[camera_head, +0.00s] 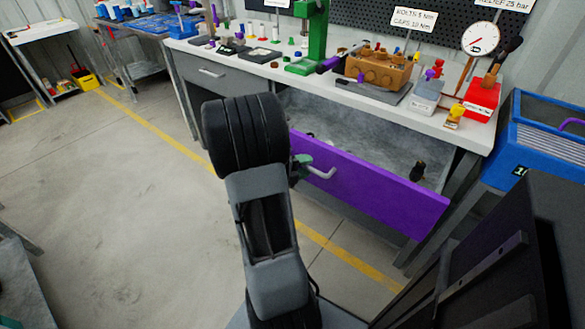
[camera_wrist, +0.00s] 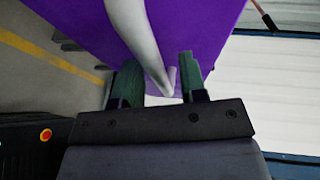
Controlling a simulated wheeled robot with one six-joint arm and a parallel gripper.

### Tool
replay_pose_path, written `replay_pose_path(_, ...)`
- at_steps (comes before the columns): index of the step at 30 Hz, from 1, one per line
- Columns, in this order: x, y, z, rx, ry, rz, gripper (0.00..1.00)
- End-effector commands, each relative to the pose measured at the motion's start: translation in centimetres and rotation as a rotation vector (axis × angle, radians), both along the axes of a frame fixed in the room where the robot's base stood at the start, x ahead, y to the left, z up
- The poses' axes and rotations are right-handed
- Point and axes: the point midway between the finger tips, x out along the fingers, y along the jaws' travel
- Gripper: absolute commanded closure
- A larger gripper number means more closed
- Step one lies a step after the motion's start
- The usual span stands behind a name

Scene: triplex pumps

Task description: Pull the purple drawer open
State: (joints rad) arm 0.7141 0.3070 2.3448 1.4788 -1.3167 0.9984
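The purple drawer (camera_head: 375,190) stands pulled out from under the workbench, its grey interior (camera_head: 350,135) showing behind the front. Its pale bar handle (camera_head: 322,174) is on the front's left part; my gripper hides one end. My gripper (camera_head: 302,165) is at that handle, partly hidden by my own arm. In the wrist view the purple front (camera_wrist: 195,25) fills the top, and the handle (camera_wrist: 136,38) runs down between the green fingers of my gripper (camera_wrist: 163,82). The fingers stand apart, with a gap on the right side of the bar.
The workbench top (camera_head: 225,61) carries a brown pump block (camera_head: 375,70), a green press (camera_head: 316,35) and a gauge (camera_head: 480,40). A small dark item (camera_head: 417,170) lies in the drawer. A blue bin (camera_head: 535,150) stands right of the bench. Open floor (camera_head: 100,190) lies to the left.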

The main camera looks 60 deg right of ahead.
Motion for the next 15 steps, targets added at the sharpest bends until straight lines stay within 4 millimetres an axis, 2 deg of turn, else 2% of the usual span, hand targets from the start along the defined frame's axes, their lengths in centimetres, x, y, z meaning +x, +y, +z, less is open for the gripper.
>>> replay_pose_path(5,1.3,2.1,0.6,0.0,-0.001,0.007,0.61)
replay_pose_path(15,4.6,8.0,1.8,-0.001,-0.001,0.006,0.61)
